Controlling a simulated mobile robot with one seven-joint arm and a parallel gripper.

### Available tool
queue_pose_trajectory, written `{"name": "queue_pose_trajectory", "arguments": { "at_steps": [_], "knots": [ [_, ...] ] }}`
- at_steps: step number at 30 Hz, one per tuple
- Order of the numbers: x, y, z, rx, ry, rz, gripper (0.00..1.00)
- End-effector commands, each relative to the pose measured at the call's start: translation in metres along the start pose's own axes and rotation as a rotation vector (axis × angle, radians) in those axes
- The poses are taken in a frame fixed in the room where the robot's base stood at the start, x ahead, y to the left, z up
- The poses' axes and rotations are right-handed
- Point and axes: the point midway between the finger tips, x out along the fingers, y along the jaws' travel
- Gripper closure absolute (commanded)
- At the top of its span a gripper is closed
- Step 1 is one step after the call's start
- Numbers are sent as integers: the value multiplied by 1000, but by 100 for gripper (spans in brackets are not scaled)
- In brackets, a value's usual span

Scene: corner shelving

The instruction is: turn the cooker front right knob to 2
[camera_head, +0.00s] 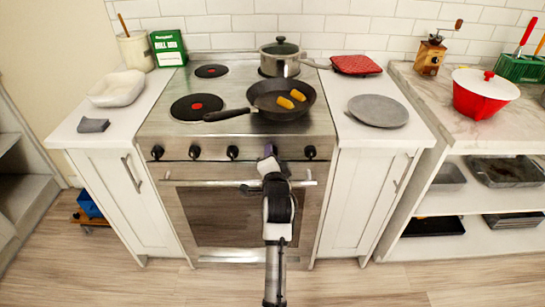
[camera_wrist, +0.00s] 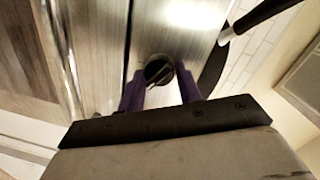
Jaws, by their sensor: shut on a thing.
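The cooker (camera_head: 319,118) has a row of several black knobs on its steel front panel. My gripper (camera_head: 269,152) is at the panel, over the place second from the right, and hides the knob there in the head view. In the wrist view a round dark knob (camera_wrist: 158,68) sits between the two purple fingers of my gripper (camera_wrist: 159,88), which are shut on it. A pale line shows on the knob, but its setting cannot be read. The rightmost knob (camera_head: 310,152) is free, just right of my gripper.
The oven door handle (camera_head: 210,183) runs across just below the knobs, close under my wrist. A frying pan (camera_head: 281,111) with yellow food sits on the front right burner, its handle pointing left. A lidded pot (camera_head: 279,63) stands behind it. The floor in front is clear.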

Motion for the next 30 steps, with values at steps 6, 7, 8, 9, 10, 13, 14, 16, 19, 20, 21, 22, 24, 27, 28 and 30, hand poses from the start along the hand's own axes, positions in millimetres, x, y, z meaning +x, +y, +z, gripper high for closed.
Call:
{"name": "queue_pose_trajectory", "arguments": {
  "at_steps": [6,7,8,9,10,13,14,16,19,20,21,22,24,27,28,30],
  "knots": [
    [0,0,1,8,-2,-1,89],
    [0,0,1,8,-2,-1,89],
    [0,0,1,8,-2,-1,89],
    [0,0,1,8,-1,-1,89],
    [0,0,1,8,-1,-1,89],
    [0,0,0,7,-1,-2,65],
    [0,0,0,7,-1,-2,61],
    [0,0,0,7,-1,-2,52],
    [0,0,0,7,-1,-2,45],
    [0,0,0,7,-1,-2,45],
    [0,0,0,6,0,-2,45],
    [0,0,0,6,0,-1,45],
    [0,0,0,6,0,-1,45],
    [-2,0,0,6,0,-1,45],
    [-4,0,0,6,0,-2,45],
    [-10,1,0,6,0,-2,45]
  ]
}}
